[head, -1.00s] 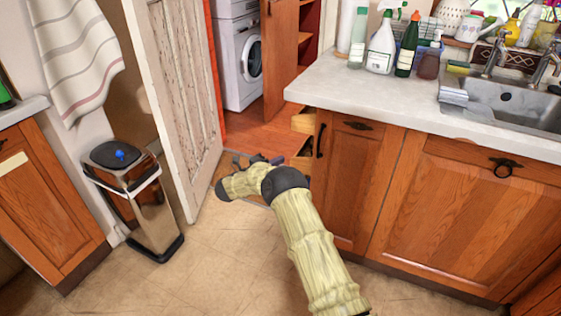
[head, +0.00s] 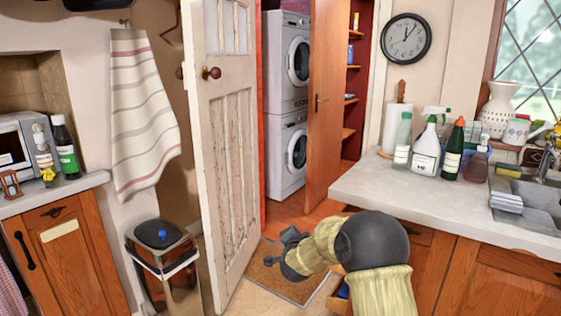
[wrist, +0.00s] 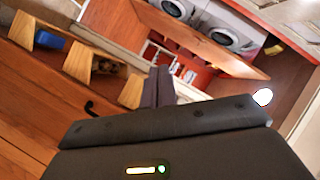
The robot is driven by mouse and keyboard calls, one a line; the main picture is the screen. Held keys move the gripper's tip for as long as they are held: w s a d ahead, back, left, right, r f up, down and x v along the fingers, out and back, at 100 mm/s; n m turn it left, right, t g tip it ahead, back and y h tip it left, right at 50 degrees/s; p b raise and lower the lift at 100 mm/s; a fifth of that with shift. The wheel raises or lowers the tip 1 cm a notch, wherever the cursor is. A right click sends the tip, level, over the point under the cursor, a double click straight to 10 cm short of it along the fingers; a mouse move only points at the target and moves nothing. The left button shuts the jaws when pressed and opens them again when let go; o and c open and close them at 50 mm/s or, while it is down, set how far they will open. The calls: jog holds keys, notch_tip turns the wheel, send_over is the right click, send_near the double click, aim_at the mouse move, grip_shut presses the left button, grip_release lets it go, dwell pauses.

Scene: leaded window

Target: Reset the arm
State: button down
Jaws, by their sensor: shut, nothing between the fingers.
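My arm, in a pale yellow ribbed sleeve with dark joints, reaches up from the lower right of the head view. My gripper (head: 278,248) is at its far end, over the floor mat between the open white door and the counter. In the wrist view the dark fingers (wrist: 158,86) are together with nothing between them. The gripper touches nothing that I can see. Part of the arm hides the counter's front corner.
Open drawers (wrist: 80,63) jut from the counter side close to my gripper, one with something blue inside. The worn white door (head: 228,150) stands open. A bin (head: 165,262) is at the left. Bottles (head: 426,152) stand on the counter (head: 400,198). Stacked washing machines (head: 287,150) are behind.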

jog(key=s+d+f+n+g+y, duration=0.1)
jog(key=s+d+f+n+g, duration=0.2)
jog(key=s, duration=1)
jog(key=s+d+n+g, duration=0.3)
jog(key=s+n+g, duration=0.2)
jog(key=s, duration=0.8)
jog(key=s+d+f+n+g+y, duration=0.1)
jog(key=s+d+f+n+g, duration=0.2)
jog(key=s, duration=1)
notch_tip(320, 180, up, 31)
jog(key=g+p, duration=0.1)
jog(key=p, duration=2.8)
jog(key=shift+s+d+p, duration=0.3)
jog(key=shift+d+p, duration=0.05)
jog(key=shift+p, duration=0.05)
